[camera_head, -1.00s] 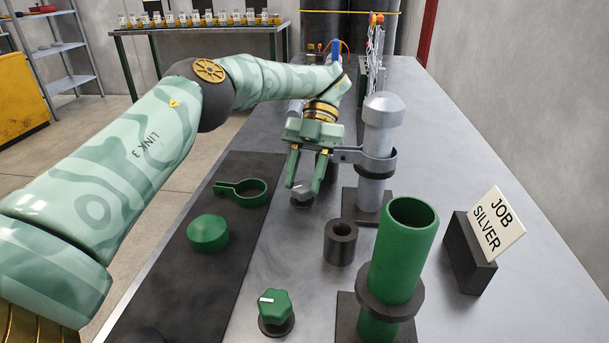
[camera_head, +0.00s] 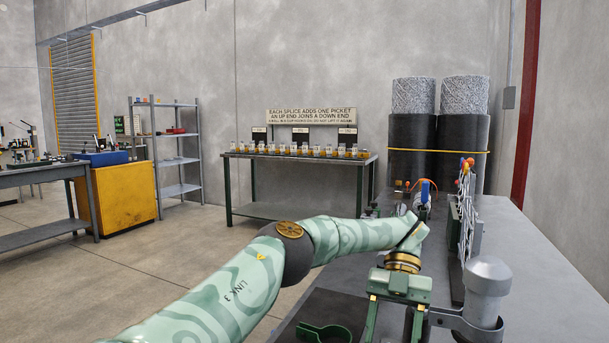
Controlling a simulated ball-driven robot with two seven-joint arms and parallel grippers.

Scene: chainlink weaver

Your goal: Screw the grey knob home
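My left gripper (camera_head: 392,328) comes in from the left and points down near the bottom edge of the head view. My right gripper is not in view.
A green ring clamp (camera_head: 325,331) shows at the bottom edge on a dark mat. Wire mesh on a stand (camera_head: 465,215) rises behind the gripper. The grey bench top (camera_head: 545,270) is clear at the right. A back table (camera_head: 300,160) carries several small jars.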

